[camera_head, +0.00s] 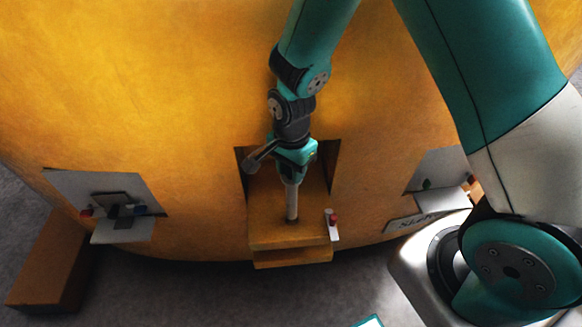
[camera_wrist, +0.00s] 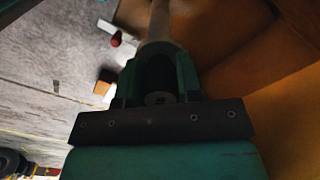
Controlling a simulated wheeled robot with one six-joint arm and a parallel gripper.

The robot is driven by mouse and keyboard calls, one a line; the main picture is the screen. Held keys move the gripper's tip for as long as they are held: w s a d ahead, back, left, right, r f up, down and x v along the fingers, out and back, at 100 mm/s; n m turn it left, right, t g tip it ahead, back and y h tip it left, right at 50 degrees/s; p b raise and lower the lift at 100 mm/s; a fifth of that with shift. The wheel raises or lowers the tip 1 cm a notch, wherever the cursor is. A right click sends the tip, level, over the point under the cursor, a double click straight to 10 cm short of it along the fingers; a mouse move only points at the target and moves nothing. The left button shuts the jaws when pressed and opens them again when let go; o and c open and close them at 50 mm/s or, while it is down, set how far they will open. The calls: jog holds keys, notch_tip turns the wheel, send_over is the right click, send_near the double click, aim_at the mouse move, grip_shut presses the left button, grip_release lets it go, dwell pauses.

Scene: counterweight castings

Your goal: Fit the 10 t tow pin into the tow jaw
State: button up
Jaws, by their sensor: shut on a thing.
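My gripper (camera_head: 294,168) points down in front of the recess of the orange casting and is shut on the grey tow pin (camera_head: 292,202). The pin hangs nearly upright below the fingers. The tow jaw (camera_head: 268,230) is the orange recess with a lower shelf. The pin's lower end is at a dark hole in that shelf; I cannot tell how deep it sits. In the wrist view the fingers (camera_wrist: 158,85) clasp the pin's thick end, and its shaft (camera_wrist: 160,22) runs away toward the jaw.
A pale bracket with a red knob (camera_head: 333,222) is at the shelf's right edge. Grey panels with small fittings flank the jaw, left (camera_head: 112,203) and right (camera_head: 437,180). A brown block (camera_head: 48,262) lies on the grey floor at left. The recess walls are close around my gripper.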

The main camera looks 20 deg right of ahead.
aim_at(291, 213)
jog(key=shift+f+b, duration=6.35)
jog(key=shift+f, duration=2.6)
jog(key=o, duration=1.1)
jog(key=shift+f, duration=0.1)
